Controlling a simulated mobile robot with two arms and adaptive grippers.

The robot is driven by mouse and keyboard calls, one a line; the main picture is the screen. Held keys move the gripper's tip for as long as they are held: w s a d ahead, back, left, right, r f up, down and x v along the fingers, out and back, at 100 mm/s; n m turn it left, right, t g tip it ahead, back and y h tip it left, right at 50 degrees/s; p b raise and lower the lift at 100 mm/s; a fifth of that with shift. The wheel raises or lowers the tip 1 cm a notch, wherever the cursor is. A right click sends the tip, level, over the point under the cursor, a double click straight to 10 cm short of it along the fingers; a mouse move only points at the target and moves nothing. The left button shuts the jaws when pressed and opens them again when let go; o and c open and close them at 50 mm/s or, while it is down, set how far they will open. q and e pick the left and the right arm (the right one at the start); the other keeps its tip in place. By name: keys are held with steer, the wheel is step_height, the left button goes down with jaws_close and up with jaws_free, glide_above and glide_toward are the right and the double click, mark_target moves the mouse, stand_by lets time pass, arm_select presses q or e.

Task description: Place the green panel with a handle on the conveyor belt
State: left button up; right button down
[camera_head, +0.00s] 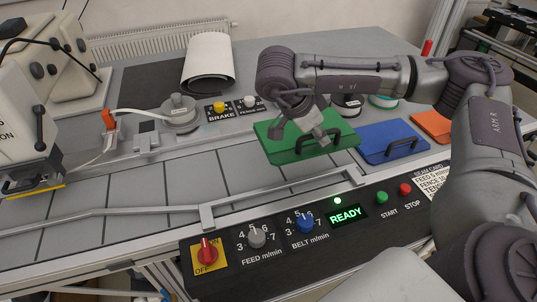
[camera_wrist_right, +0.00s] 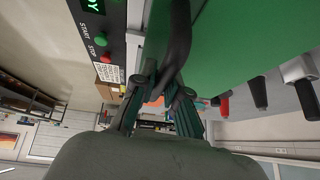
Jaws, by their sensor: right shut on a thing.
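The green panel (camera_head: 283,152) hangs from my right gripper (camera_head: 318,138), over the right part of the conveyor belt in the head view. It looks slightly tilted, and the gap beneath it is hard to judge. My right gripper is shut on its black handle (camera_head: 345,136). In the wrist view, the fingers (camera_wrist_right: 162,108) close around the handle (camera_wrist_right: 178,40), beside the green face (camera_wrist_right: 235,45). The conveyor belt (camera_head: 120,205) is a grey segmented strip, bare to the left of the panel. My left gripper is not in view.
A blue panel (camera_head: 375,153) and an orange panel (camera_head: 432,126) lie right of the green one. A metal rail (camera_head: 270,192) and the control box (camera_head: 300,235), with a lit READY display, run along the front. A machine head (camera_head: 25,125) stands over the belt's left end.

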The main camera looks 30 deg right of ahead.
steer(key=shift+s+a+f, duration=0.3)
steer(key=shift+s+a, duration=0.1)
steer(key=shift+s, duration=0.1)
steer(key=shift+w+a+f, duration=0.4)
steer(key=shift+w+f, duration=0.15)
steer(key=shift+w, duration=0.05)
steer(key=w+a+f, duration=0.1)
steer(key=w, duration=0.1)
steer(key=w+a+f+p, duration=0.1)
steer(key=w+a+f, duration=0.1)
steer(key=w, duration=0.1)
steer(key=w+a+f+p, duration=0.1)
steer(key=w+f, duration=0.1)
steer(key=w, duration=0.1)
steer(key=shift+w+a+f, duration=0.1)
steer(key=shift+w+a, duration=0.1)
steer(key=shift+w+f, duration=0.1)
steer(key=shift+f, duration=0.05)
step_height(320, 180, down, 3)
steer(key=shift+f+p, duration=0.1)
steer(key=shift+p, duration=0.8)
steer(key=shift+f, duration=0.4)
steer(key=c, duration=1.2)
jaws_free()
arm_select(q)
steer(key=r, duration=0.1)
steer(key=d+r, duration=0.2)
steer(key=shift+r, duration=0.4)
